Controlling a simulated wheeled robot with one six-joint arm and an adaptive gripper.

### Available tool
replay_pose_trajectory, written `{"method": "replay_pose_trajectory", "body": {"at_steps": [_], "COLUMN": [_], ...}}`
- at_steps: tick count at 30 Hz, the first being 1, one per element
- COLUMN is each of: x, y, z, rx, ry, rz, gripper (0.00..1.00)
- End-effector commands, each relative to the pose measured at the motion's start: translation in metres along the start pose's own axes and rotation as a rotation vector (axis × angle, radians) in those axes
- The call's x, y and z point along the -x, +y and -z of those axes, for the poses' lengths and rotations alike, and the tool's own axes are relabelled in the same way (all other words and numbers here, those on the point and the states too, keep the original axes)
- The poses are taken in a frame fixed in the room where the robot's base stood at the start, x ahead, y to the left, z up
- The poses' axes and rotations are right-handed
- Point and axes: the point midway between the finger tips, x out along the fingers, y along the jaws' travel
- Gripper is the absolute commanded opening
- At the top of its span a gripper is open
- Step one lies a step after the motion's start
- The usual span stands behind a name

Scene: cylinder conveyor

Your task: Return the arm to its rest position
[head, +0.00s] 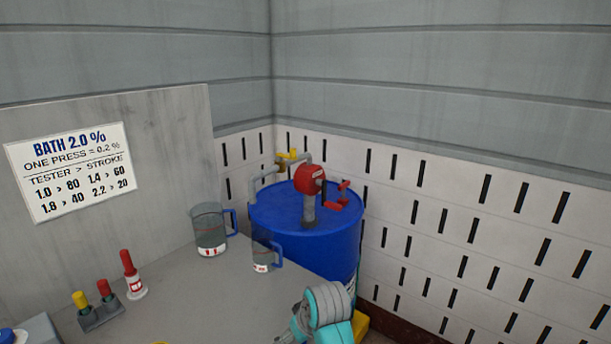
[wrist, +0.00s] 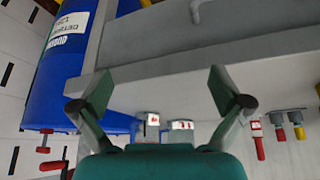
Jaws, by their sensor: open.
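My gripper (wrist: 161,92) shows in the wrist view with its two dark fingers spread wide apart and nothing between them. In the head view, a grey and teal part of my arm (head: 325,312) stands at the bottom, right of the grey table's front edge. The fingers cannot be made out in the head view. The wrist view looks upside down, with the table edge running across behind the fingers. The gripper appears apart from the cups and the drum.
Two clear cups with blue handles, a larger one (head: 209,231) and a smaller one (head: 264,254), stand on the table (head: 190,290). A blue drum (head: 335,240) with a red pump (head: 309,179) is close behind my arm. Red and yellow-topped handles (head: 104,290) stand at left.

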Motion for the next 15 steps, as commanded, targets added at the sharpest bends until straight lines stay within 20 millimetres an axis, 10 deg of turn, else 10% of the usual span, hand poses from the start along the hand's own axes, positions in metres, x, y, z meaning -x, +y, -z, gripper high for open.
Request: {"method": "replay_pose_trajectory", "body": {"at_steps": [15], "x": [-0.068], "y": [0.006], "z": [-0.165], "rx": [-0.144], "ry": [0.179], "rz": [-0.109], "gripper": [1.0]}}
